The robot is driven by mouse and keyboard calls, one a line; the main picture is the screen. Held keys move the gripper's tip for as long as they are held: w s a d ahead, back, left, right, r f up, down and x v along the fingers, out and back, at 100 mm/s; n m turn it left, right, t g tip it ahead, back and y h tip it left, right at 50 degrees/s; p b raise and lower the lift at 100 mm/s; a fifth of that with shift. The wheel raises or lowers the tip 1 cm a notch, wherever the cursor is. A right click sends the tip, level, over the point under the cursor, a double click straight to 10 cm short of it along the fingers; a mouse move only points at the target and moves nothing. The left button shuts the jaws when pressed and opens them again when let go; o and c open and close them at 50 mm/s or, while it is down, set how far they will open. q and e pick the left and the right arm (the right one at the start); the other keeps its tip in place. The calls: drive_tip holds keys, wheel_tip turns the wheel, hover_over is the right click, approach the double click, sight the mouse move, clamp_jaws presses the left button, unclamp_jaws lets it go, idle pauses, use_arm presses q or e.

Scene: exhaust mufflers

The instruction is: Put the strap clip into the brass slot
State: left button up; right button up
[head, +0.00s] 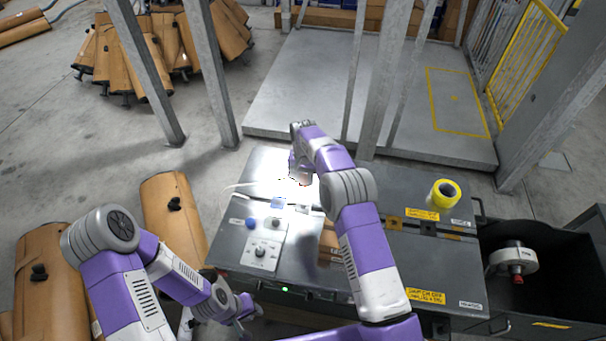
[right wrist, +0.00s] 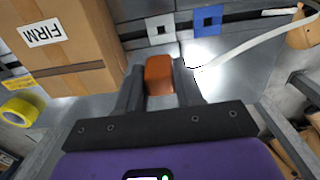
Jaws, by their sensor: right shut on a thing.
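My right gripper (right wrist: 159,82) is shut on an orange-brown block, which appears to be the strap clip (right wrist: 159,72), between its two dark fingers. A white strap (right wrist: 247,47) runs from behind the right finger toward the upper right; it also shows in the head view (head: 243,186). In the head view my right gripper (head: 299,178) is over the bright, glaring part of the dark bench. I cannot make out the brass slot; a blue slot (right wrist: 207,20) and a white slot (right wrist: 160,29) show beyond the fingers. My left gripper (head: 247,309) is low by the bench's front edge, its jaws unclear.
A brown carton marked FIRM (right wrist: 62,45) stands left of the fingers. Yellow tape (head: 446,192) lies at the bench's right. A control panel with knobs (head: 262,251) is at the bench's front left. Grey posts (head: 386,85) rise behind. A dark bin (head: 560,270) stands right.

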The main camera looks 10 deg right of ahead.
drive_tip(key=s+d, duration=0.6)
drive_tip(key=d, duration=0.8)
drive_tip(key=s+d, duration=0.5)
drive_tip(key=d, duration=0.8)
drive_tip(key=s+d+f+b, duration=0.2)
drive_tip(key=d+f+b, duration=0.3)
drive_tip(key=f, duration=0.4)
drive_tip(key=shift+s+b, duration=0.2)
drive_tip(key=shift+b, duration=0.5)
drive_tip(key=shift+f+b, duration=1.65)
drive_tip(key=shift+f, duration=0.8)
drive_tip(key=shift+f+b, duration=0.45)
drive_tip(key=o, duration=1.1)
